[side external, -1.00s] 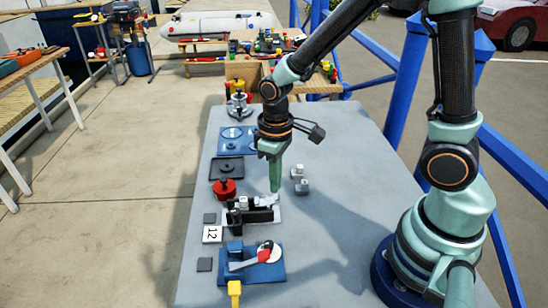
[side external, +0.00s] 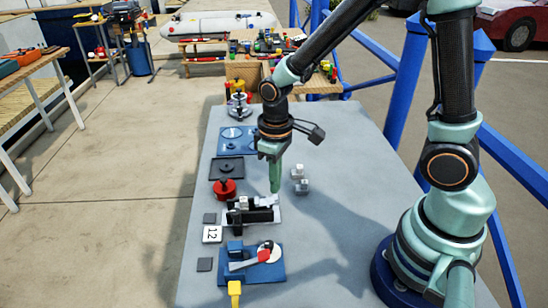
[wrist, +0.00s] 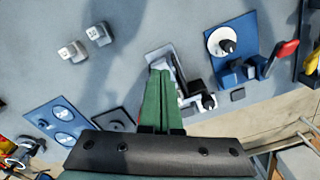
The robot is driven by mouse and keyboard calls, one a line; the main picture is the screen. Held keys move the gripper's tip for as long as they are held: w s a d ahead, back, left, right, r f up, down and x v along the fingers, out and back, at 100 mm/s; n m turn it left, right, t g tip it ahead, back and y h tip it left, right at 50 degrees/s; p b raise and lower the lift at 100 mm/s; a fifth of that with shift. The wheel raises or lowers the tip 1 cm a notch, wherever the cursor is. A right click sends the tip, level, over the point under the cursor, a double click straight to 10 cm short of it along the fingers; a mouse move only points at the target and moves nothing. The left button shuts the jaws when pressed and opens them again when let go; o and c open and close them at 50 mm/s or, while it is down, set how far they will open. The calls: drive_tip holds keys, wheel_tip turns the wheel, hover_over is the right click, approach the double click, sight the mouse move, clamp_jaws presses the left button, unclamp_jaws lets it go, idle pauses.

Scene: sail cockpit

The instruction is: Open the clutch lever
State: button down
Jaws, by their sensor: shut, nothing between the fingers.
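The clutch (side external: 240,216) is a black body on a white base plate, near the middle of the grey table. A pale grey lever-like part (side external: 268,200) lies along its top toward the right end. In the wrist view the clutch (wrist: 192,88) is partly hidden behind my fingers. My gripper (side external: 275,190) points down with its green fingers shut and empty. Its tips are right by the clutch's right end. In the wrist view the fingertips (wrist: 160,72) overlap the pale part, and I cannot tell whether they touch it.
A blue plate with a red-handled lever (side external: 266,272) stands in front of the clutch. A red drum (side external: 224,188) and dark plate (side external: 227,168) are behind it. Two small grey blocks (side external: 300,180) stand to the right.

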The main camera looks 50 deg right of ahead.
sight(276, 196)
drive_tip(key=shift+f, duration=1.1)
idle(0.5)
drive_tip(key=shift+r, duration=3.55)
drive_tip(key=shift+r, duration=0.1)
drive_tip(key=s+d+r+m+t, duration=0.3)
drive_tip(key=s+d+r+t, duration=0.1)
drive_tip(key=r, duration=0.7)
drive_tip(key=shift+d+r+t, duration=0.15)
drive_tip(key=shift+r+t, duration=0.25)
drive_tip(key=shift+t, duration=0.4)
